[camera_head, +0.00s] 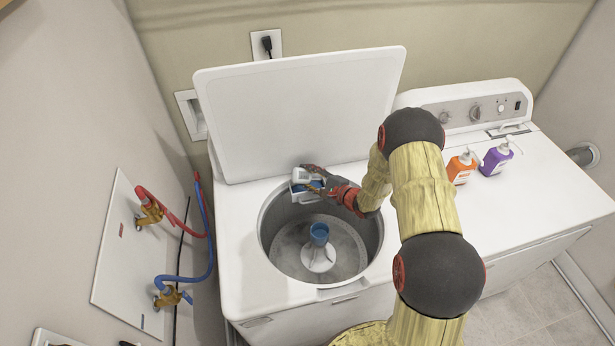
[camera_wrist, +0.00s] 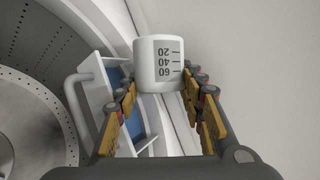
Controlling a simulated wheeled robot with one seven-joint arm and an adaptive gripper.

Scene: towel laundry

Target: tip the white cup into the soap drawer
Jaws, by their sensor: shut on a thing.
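The white cup (camera_wrist: 158,62) has a printed scale of 20, 40 and 60 and sits between the fingers of my gripper (camera_wrist: 163,88), which is shut on it. In the head view the cup (camera_head: 300,174) is above the soap drawer (camera_head: 305,195), at the back rim of the washer drum, with my gripper (camera_head: 318,180) reaching from the right. The soap drawer (camera_wrist: 92,88) is white with a blue inside and a handle on its left, and shows partly behind the left finger. The cup's opening and contents are hidden, and its tilt is hard to tell.
The washer's lid (camera_head: 300,110) stands open behind the drum (camera_head: 345,262), which has a blue-topped agitator (camera_head: 319,235) in its middle. An orange bottle (camera_head: 461,168) and a purple bottle (camera_head: 496,160) stand on the right-hand machine (camera_head: 535,195). Red and blue hoses hang at the left wall.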

